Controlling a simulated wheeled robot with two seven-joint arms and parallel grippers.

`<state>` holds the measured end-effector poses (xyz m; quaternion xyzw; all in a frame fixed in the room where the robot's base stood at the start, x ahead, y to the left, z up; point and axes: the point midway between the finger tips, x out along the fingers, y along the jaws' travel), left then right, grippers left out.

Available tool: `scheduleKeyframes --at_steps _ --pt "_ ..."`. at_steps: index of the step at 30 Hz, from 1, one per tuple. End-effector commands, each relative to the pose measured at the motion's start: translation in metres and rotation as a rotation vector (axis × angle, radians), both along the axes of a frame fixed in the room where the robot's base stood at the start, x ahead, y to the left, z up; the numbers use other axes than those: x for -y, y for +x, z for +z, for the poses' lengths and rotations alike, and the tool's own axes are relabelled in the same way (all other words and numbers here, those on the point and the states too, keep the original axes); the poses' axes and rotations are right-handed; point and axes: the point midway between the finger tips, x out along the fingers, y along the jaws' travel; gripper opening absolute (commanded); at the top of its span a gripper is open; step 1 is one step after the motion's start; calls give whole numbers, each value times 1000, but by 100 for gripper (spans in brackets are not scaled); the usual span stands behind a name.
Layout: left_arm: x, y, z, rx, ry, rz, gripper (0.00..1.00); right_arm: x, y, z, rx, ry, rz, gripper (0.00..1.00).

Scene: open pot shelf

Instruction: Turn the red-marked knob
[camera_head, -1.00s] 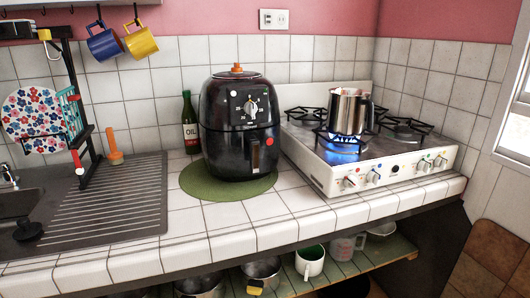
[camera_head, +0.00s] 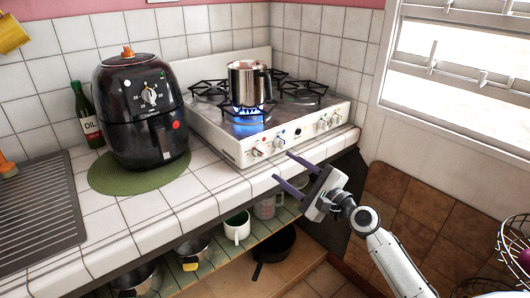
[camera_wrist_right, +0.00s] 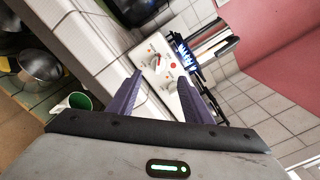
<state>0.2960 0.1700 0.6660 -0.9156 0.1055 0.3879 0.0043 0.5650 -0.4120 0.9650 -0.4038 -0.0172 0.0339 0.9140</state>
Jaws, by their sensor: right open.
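The stove (camera_head: 240,152) stands on the tiled counter with a row of knobs on its white front panel. The red-marked knob (camera_head: 258,151) appears to be the leftmost, with a small coloured mark above it. My right gripper (camera_head: 282,165) is open and empty, its purple fingers pointing towards the panel from in front of the counter edge, apart from the knobs. In the right wrist view, two white knobs and a red dot on the stove panel (camera_wrist_right: 173,66) show between and beyond the open fingers (camera_wrist_right: 159,74). My left gripper is not in view.
A steel pot (camera_head: 248,84) stands over a lit blue flame on the stove. A black air fryer (camera_head: 140,110) sits on a green mat (camera_head: 105,180) to the left. The counter's front edge and a lower shelf with mugs and pans lie below. A window (camera_head: 465,60) is at right.

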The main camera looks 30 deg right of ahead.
Motion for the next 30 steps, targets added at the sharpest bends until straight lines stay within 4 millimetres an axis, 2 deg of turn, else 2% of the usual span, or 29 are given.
scheduleKeyframes --at_steps 9,15,20,28,29,30 --pt "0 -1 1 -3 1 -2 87 -5 55 0 -1 -2 1 45" --pt "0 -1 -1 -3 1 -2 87 -8 84 -2 -2 -4 2 45" --pt "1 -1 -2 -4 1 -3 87 -9 95 -2 -3 -5 2 45" --pt "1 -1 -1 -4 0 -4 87 -9 97 -2 -3 -5 2 45" --pt "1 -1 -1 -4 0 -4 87 -9 97 -2 -3 -5 2 44" --pt "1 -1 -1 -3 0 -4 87 -9 97 -2 -3 -5 2 37"
